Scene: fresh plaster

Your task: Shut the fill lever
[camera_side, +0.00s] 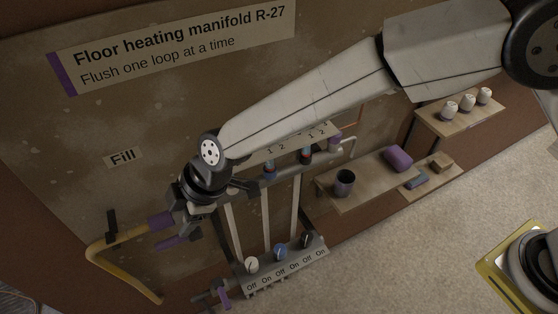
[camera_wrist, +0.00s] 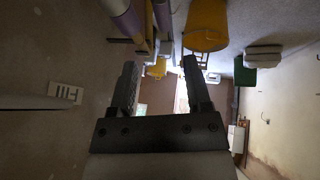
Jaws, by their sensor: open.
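The white "Fill" label (camera_side: 122,157) is on the wall at left in the side view; it also shows at the left of the wrist view (camera_wrist: 66,94). Below it, two purple parts, an upper one (camera_side: 160,221) and a lower one (camera_side: 171,243), lie near the yellow hose (camera_side: 118,243). I cannot tell which is the fill lever, or its exact position. My gripper (camera_side: 188,218) is just right of them and partly hides them. In the wrist view my gripper (camera_wrist: 160,72) has its two dark fingers apart, with nothing visible held. Purple pipes (camera_wrist: 122,18) show beyond the fingers, at top.
A manifold rail with several knobs (camera_side: 283,252) marked On and Off stands right of my gripper. Another purple handle (camera_side: 223,298) is at its lower left. A shelf (camera_side: 358,192) holds a dark cup (camera_side: 344,182) and a purple item (camera_side: 398,158). A yellow bucket (camera_wrist: 207,27) shows at top.

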